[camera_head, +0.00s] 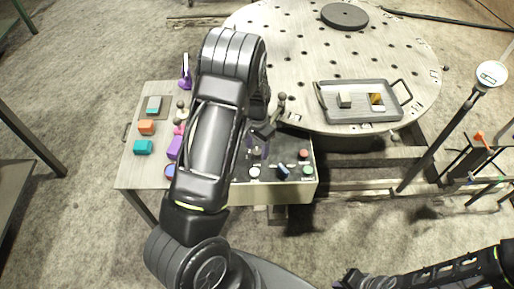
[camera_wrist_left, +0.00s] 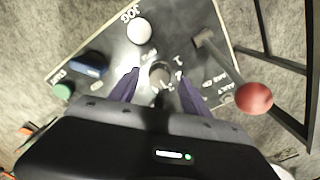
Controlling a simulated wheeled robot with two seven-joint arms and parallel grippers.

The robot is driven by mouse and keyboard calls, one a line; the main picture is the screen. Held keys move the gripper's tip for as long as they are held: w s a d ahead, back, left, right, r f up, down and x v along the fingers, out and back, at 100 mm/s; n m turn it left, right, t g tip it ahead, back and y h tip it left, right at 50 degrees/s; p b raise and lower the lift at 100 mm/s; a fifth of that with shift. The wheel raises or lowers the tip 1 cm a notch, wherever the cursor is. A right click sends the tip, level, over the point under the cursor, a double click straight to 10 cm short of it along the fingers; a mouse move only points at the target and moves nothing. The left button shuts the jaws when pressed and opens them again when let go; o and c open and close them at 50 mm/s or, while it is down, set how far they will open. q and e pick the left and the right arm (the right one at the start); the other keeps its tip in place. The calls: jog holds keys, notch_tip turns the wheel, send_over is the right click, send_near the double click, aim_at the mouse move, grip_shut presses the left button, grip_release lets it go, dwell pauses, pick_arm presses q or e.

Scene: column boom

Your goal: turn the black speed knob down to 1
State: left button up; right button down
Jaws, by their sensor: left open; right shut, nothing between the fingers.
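The speed knob (camera_wrist_left: 160,74) shows in the left wrist view as a small round dark-grey knob with a paler top, with dial marks around it on the black panel (camera_wrist_left: 112,54). My left gripper (camera_wrist_left: 157,90) is open, with its two purple fingers on either side of the knob; I cannot tell whether they touch it. The knob's exact setting is too small to read. In the head view my left arm and gripper (camera_head: 257,148) cover the knob's area. My right gripper (camera_head: 348,281) is shut and empty at the bottom edge, away from the panel.
The panel also carries a white JOG button (camera_wrist_left: 139,31), a blue switch (camera_wrist_left: 89,65), a green START button (camera_wrist_left: 63,91) and a lever with a red ball (camera_wrist_left: 254,98). A tray (camera_head: 360,117) lies on the round table (camera_head: 290,45).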

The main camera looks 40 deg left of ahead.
pick_arm(q)
jog(key=shift+f, duration=0.6)
jog(key=shift+c, duration=0.2)
grip_shut()
